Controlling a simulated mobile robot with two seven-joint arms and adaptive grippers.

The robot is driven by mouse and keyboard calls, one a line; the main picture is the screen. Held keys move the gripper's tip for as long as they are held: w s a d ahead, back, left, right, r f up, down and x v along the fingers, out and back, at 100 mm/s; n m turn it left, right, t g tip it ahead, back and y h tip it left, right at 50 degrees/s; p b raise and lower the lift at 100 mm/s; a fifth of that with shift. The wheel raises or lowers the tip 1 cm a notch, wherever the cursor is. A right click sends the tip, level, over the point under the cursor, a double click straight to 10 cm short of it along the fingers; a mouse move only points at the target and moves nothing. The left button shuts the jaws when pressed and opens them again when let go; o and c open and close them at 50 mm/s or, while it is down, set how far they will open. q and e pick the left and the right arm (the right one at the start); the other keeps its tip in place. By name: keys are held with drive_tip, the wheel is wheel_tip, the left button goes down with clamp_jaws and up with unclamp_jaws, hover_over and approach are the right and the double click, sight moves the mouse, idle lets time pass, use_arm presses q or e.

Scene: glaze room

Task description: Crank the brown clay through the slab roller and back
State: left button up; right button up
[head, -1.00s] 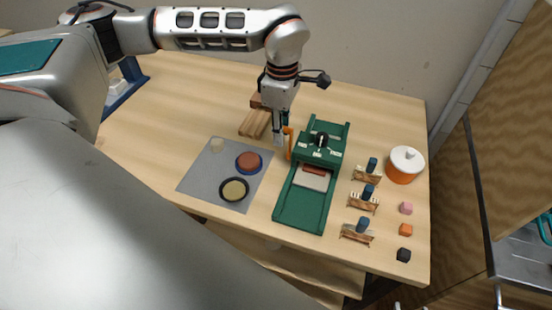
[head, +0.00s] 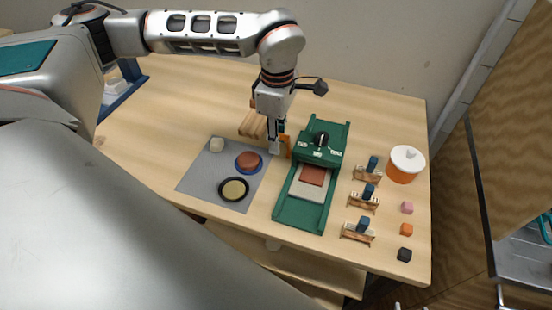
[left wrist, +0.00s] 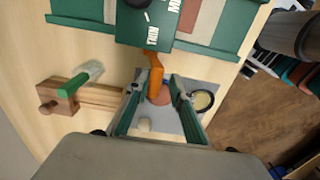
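The green slab roller (head: 298,213) stands on the table, with a black knob on its bridge (head: 321,140). A flat brown clay slab (head: 312,174) lies on a pale board (head: 305,191) on the bed, on the near side of the bridge. The clay also shows at the top of the left wrist view (left wrist: 207,17). The orange crank handle (left wrist: 153,66) is on the roller's left side. My right gripper is out of view.
Left of the roller, a grey mat (head: 200,178) holds a blue plate with a brown disc (head: 248,160), a black plate with a cream disc (head: 234,189) and a pale lump (head: 217,145). Right are several small wooden stands, cubes and a white-lidded orange jar (head: 402,172).

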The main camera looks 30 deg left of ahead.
use_arm(q)
drive_tip(key=shift+s, duration=0.1)
drive_tip(key=shift+s+d+f+b, duration=0.15)
drive_tip(key=shift+s+f+b, duration=0.15)
drive_tip(key=shift+s, duration=0.3)
drive_tip(key=shift+s+d+f+b, duration=0.2)
drive_tip(key=shift+s+b, duration=0.1)
drive_tip(key=shift+s, duration=0.25)
drive_tip(key=shift+s+d+f+b, duration=0.2)
drive_tip(key=shift+s+f+b, duration=0.65)
drive_tip(key=shift+s+f, duration=0.1)
drive_tip(key=shift+w, duration=0.25)
